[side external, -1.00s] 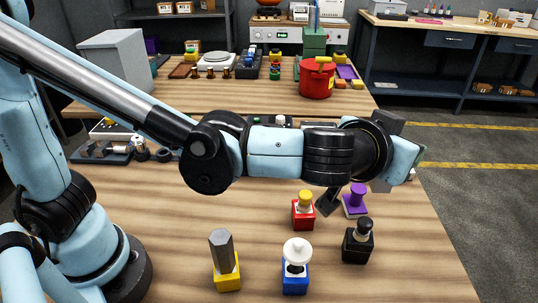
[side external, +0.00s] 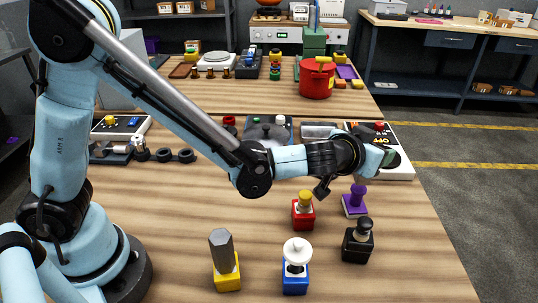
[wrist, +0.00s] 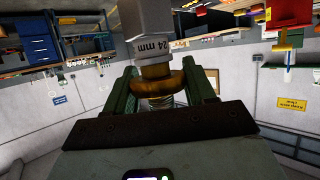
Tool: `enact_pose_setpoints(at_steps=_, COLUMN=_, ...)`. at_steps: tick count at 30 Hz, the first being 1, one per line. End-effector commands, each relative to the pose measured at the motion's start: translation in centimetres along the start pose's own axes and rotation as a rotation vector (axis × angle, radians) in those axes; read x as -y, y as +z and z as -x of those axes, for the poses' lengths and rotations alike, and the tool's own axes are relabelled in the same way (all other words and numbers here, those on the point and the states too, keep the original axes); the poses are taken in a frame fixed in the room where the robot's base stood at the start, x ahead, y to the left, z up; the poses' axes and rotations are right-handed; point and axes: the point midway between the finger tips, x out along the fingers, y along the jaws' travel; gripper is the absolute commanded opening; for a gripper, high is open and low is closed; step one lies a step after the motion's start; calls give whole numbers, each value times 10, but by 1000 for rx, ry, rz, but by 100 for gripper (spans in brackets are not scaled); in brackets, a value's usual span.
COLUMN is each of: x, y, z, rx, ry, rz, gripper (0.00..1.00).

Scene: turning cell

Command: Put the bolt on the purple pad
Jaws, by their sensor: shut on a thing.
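In the wrist view, my gripper (wrist: 165,85) is shut on a piece that looks like the bolt (wrist: 158,48). It has a grey body marked "24 mm", a brass-coloured collar and a short thread low between the green fingers. In the side view the arm's end is beyond the purple pad, above the table; my fingers and the held piece cannot be made out there.
Near the pad stand a red block (side external: 302,217) with a yellow knob and a black block (side external: 356,247). A blue block (side external: 294,283) with a white top and a yellow block (side external: 227,277) with a grey hexagonal bar stand in front. Trays and a panel line the back.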

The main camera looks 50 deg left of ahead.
Motion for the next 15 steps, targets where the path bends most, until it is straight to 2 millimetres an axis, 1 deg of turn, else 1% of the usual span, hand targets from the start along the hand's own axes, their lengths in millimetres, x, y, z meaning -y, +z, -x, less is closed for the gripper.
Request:
enact_pose_setpoints(at_steps=3, x=-1, y=12, z=-5, rx=-1, ry=1, rz=-1, gripper=4)
enact_pose_setpoints(at_steps=5, x=-1, y=15, z=-6, rx=-1, ry=1, rz=-1, gripper=4)
enact_pose_setpoints(at_steps=15, x=0, y=17, z=-7, rx=-1, ry=0, rz=0, gripper=4)
